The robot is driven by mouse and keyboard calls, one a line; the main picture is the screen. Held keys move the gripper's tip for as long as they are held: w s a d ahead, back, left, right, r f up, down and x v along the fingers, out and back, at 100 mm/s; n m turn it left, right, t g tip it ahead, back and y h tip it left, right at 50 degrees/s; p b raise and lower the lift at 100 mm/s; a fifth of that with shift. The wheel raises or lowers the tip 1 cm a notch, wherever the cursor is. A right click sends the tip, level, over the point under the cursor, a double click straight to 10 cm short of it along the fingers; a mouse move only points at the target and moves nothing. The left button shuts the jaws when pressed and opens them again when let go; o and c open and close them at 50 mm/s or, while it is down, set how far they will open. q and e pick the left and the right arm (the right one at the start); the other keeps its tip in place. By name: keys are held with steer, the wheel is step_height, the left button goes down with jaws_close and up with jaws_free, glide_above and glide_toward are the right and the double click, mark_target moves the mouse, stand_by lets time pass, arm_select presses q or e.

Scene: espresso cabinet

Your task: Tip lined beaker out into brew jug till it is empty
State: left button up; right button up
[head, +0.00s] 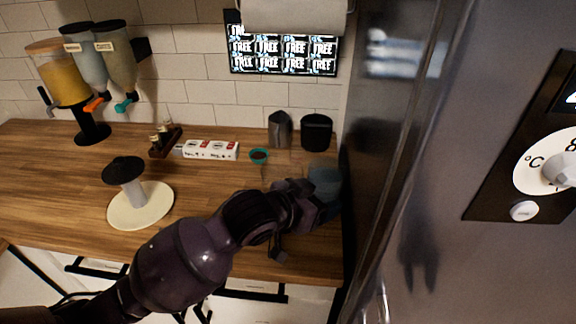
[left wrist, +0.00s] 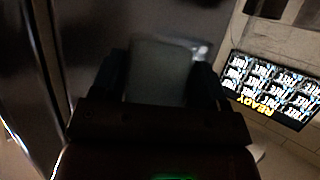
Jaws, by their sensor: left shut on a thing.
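My left gripper (head: 318,196) is shut on a bluish-grey translucent beaker (head: 325,172) at the right end of the wooden counter, close to the steel appliance. The beaker (left wrist: 158,72) also shows between the two dark fingers in the left wrist view. That view is dark and blurred, so lines and contents cannot be made out. Faint outlines of a clear glass vessel (head: 279,168), possibly the brew jug, stand just left of the beaker, with its lower part behind my gripper. My right gripper is not in view.
A grey metal pitcher (head: 280,130) and a black canister (head: 317,132) stand by the wall. The steel appliance (head: 395,150) closes off the right.

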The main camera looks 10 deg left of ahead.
arm_select(q)
steer(key=shift+r, duration=0.1)
stand_by(0.4)
steer(key=shift+w+a+r+n+g+h, duration=0.3)
steer(key=shift+r+n+h, duration=0.1)
steer(key=shift+n, duration=0.3)
steer(key=shift+w+a+r+n+g+h, duration=0.15)
steer(key=shift+a+r+n+g+h, duration=0.2)
steer(key=shift+n, duration=0.35)
steer(key=shift+d, duration=0.1)
steer(key=shift+w+a+r+n+h, duration=0.35)
steer(key=shift+r+n, duration=0.15)
steer(key=shift+n, duration=0.1)
steer(key=shift+w+a+f+n+g+h, duration=0.3)
steer(key=shift+n+g+h, duration=0.1)
steer(key=shift+n, duration=0.2)
stand_by(0.5)
steer(key=shift+r+n+h, duration=0.4)
steer(key=shift+r+n, duration=0.15)
steer(key=shift+n, duration=0.05)
stand_by(0.7)
steer(key=shift+f+n+b, duration=0.1)
steer(key=shift+n+b, duration=0.2)
steer(key=shift+b, duration=0.2)
steer(key=shift+s, duration=0.1)
